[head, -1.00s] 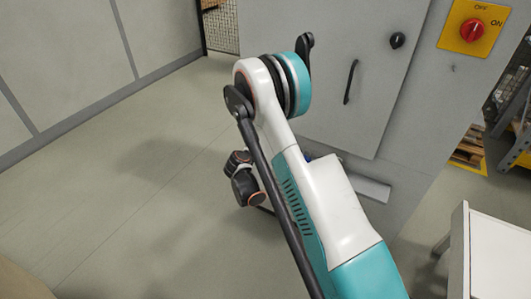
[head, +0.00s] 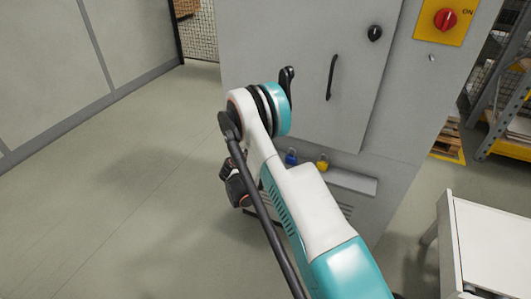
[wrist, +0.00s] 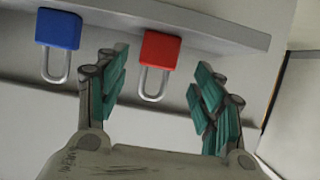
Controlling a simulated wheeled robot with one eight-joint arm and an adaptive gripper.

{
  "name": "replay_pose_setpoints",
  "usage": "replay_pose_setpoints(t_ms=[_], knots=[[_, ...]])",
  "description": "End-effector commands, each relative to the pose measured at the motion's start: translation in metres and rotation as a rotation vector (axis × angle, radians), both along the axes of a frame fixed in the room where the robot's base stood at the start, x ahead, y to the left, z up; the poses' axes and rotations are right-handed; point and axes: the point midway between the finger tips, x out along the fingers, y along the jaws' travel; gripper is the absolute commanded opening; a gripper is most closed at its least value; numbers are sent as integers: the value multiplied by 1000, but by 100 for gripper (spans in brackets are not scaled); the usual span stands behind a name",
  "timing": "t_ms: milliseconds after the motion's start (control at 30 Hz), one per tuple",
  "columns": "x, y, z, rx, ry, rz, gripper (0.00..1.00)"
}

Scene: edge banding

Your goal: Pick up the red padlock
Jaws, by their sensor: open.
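The red padlock (wrist: 159,63) shows in the wrist view near the middle. Its red body is against the grey ledge (wrist: 225,31) and its metal shackle points down in the picture. My gripper (wrist: 157,82) is open, with one green-padded finger on each side of the padlock in the picture. The padlock lies between them in view, with a gap on both sides, and I see no contact. How far ahead it is I cannot tell. In the head view my arm hides the red padlock and the fingers.
A blue padlock (wrist: 58,30) is left of the red one in the wrist view. In the head view the blue padlock (head: 291,157) and a yellow padlock (head: 322,163) stand on the cabinet's ledge (head: 352,181). A white table (head: 490,240) stands at right; the left floor is clear.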

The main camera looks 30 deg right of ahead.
Motion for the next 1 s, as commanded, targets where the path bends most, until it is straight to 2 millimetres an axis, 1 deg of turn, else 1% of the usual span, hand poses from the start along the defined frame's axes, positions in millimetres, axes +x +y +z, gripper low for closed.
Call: replay_pose_setpoints(t_ms=[333, 433, 600, 633, 667, 700, 767, 800, 833, 1000], knots=[[22, -35, -16, 0, 0, -1, 62], [26, -39, -17, 0, 0, 0, 62], [26, -39, -16, 0, 0, 0, 62], [26, -38, -16, 0, 0, 0, 57], [26, -38, -16, 0, 0, 0, 50], [26, -38, -16, 0, 0, 0, 41], [26, -38, -16, 0, 0, 0, 28], [26, -38, -16, 0, 0, 0, 19], [26, -38, -16, 0, 0, 0, 12], [26, -38, -16, 0, 0, 0, 12]])
